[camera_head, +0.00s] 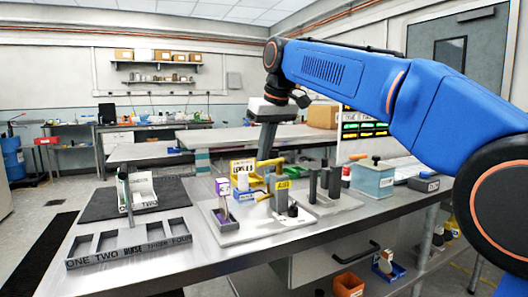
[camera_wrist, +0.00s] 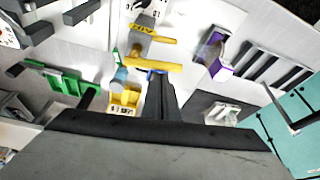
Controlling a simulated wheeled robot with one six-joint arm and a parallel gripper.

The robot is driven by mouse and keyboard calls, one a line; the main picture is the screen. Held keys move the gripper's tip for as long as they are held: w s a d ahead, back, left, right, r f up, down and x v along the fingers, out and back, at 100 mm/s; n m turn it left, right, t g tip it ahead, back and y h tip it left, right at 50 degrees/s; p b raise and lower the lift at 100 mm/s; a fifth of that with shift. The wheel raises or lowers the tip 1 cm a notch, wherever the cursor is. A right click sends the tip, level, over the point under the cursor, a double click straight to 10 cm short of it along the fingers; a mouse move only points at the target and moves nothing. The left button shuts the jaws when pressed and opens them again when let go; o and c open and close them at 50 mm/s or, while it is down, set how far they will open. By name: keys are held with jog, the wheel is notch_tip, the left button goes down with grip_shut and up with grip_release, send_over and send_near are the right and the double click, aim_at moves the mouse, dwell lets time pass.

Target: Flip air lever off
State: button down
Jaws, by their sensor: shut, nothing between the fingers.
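A grey post with a yellow label (camera_head: 283,184), seemingly the air module, stands on a light plate on the bench. The label also shows upside down in the wrist view (camera_wrist: 144,20). A yellow lever handle (camera_head: 271,162) lies near the post's top. A second yellow lever (camera_head: 264,196) sits lower and to the left. The wrist view shows two yellow bars, one of them (camera_wrist: 153,64) just beyond my fingertips. I cannot tell which is the air lever. My gripper (camera_head: 264,154) is shut and empty, pointing down close by the upper handle. Contact is unclear.
A purple-labelled holder (camera_head: 224,188) and a yellow bin (camera_head: 243,168) stand close by. Dark posts (camera_head: 324,184) stand to the right, then a teal box (camera_head: 372,180). A slotted rack (camera_head: 130,245) lies at the front left. The front bench edge is mostly clear.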

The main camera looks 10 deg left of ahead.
jog(key=shift+s+d+n, duration=0.2)
jog(key=shift+s+n, duration=0.1)
jog(key=shift+n, duration=0.5)
jog(key=shift+s+d+n+g+y, duration=0.2)
jog(key=shift+n+g, duration=0.05)
jog(key=shift+n, duration=0.35)
jog(key=shift+s+d+n+g+y, duration=0.15)
jog(key=shift+d+n+g+y, duration=0.1)
jog(key=shift+n, duration=0.35)
jog(key=shift+s+d+n+g, duration=0.25)
jog(key=shift+d+n+g, duration=0.05)
jog(key=shift+d+n, duration=0.7)
jog(key=shift+s+d+n+g, duration=0.2)
jog(key=shift+d+n+g, duration=0.1)
jog(key=shift+d+n, duration=0.65)
jog(key=shift+w+d, duration=0.1)
jog(key=shift+d, duration=0.3)
